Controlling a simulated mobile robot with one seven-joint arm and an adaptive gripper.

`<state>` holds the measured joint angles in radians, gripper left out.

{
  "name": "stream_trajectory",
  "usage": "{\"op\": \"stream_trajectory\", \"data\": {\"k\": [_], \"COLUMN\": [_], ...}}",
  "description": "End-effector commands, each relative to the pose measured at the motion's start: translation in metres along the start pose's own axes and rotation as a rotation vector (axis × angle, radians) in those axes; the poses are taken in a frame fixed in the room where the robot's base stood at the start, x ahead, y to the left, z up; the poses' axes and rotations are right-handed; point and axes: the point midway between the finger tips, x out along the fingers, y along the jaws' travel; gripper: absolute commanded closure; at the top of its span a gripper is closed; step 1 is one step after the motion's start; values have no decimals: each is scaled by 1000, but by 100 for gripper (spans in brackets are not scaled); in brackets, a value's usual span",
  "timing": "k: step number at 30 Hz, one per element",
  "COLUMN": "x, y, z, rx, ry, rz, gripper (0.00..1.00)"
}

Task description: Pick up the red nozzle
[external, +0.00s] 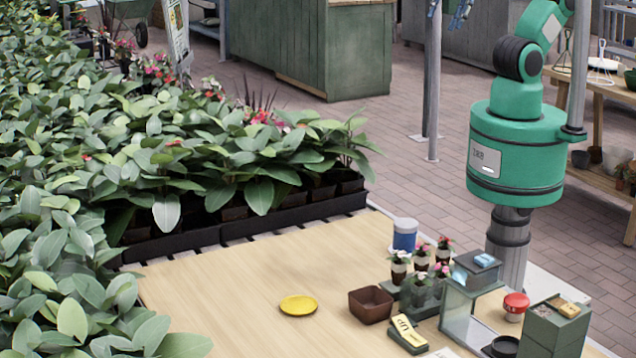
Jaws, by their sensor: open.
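A small red-topped piece with a pale lower part (516,306) stands on the table at the right, between a glass-sided green box and a dark green box. It is the only red thing of that kind on the table, and I cannot make out a nozzle shape for sure. My gripper (447,11) shows only in part at the top edge, as two bluish fingertips held apart. It is high above the table, well away from the red piece, with nothing visible between the tips.
A yellow plate (298,305), brown pot (370,304), blue-and-white can (405,235), small potted flowers (421,257), green glass-sided box (471,290) and dark green box (556,327) stand on the wooden table (215,285). Leafy plants crowd the left. The table's left-middle is clear.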

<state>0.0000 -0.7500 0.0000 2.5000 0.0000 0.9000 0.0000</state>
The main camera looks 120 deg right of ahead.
Motion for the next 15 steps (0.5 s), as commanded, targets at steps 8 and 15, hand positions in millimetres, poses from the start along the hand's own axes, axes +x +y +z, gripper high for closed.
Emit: {"op": "stream_trajectory", "data": {"k": [8,15], "x": [0,2], "y": [0,-4], "z": [0,-7], "rx": [0,2], "ry": [0,-6], "rz": [0,-5], "gripper": [31,31]}}
